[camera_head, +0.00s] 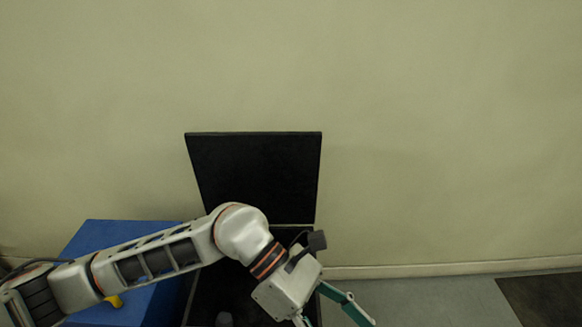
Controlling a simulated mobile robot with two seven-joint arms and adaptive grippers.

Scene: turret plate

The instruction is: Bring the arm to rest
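My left arm comes in from the left and reaches across the lower middle of the view. My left gripper (337,321) has teal fingers that point down and to the right at the bottom edge. The fingers are spread apart, with nothing visible between them; the lower finger is partly cut off by the frame. The gripper is beside the right edge of the black stand. My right gripper is not in view.
A black upright panel (255,175) stands before the pale wall, above a dark base (238,290) partly hidden by my arm. A blue block (110,236) is at left, with a yellow piece (115,301) near it. A small grey object (224,319) shows at the bottom.

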